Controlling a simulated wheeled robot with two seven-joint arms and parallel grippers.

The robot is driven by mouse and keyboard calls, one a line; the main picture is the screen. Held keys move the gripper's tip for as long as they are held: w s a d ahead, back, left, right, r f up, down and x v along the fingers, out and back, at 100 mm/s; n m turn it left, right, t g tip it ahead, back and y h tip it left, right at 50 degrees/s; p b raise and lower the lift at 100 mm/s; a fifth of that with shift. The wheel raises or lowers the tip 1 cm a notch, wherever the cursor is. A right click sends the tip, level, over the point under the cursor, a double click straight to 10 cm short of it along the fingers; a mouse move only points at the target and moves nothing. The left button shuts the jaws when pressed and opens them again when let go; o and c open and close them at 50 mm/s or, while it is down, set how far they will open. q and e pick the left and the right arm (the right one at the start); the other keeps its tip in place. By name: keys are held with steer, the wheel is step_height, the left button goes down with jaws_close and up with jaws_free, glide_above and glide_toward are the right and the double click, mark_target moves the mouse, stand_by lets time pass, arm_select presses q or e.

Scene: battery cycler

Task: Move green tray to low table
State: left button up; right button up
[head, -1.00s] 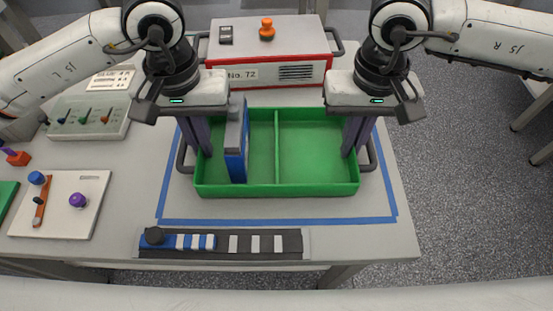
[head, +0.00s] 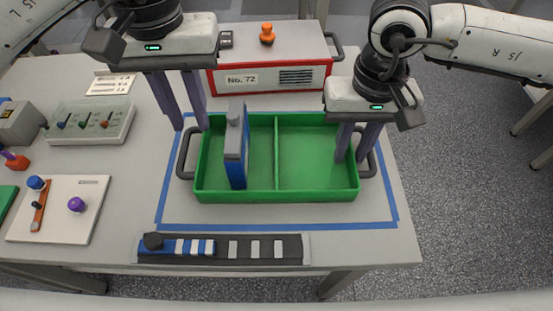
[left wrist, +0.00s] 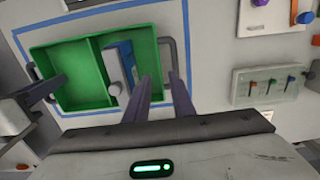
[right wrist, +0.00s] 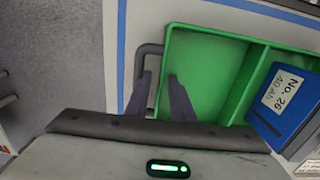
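The green tray (head: 315,196) sits on the bench inside a blue tape outline. It has a divider and dark side handles. A blue box with a grey top (head: 236,160) stands in its left compartment; its "No. 26" label shows in the right wrist view (right wrist: 285,100). My left gripper (head: 190,128) is open and empty, above the tray's left handle (head: 184,160). My right gripper (head: 351,160) is open at the right end, its fingers apart on either side of the tray wall, near the right handle (right wrist: 145,75). I cannot identify the low table.
A red and white "No. 72" unit (head: 270,78) stands behind the tray. A dark strip with blue and white blocks (head: 220,249) lies along the front edge. A switch panel (head: 90,123) and a white board with knobs (head: 60,205) lie left. Open floor (head: 470,170) is on the right.

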steer(key=shift+r, duration=0.4)
arm_select(q)
step_height(320, 180, up, 3)
steer(key=shift+f, duration=0.1)
arm_select(e)
step_height(320, 180, up, 11)
steer(key=shift+r, duration=0.15)
arm_select(q)
steer(key=shift+s, duration=0.1)
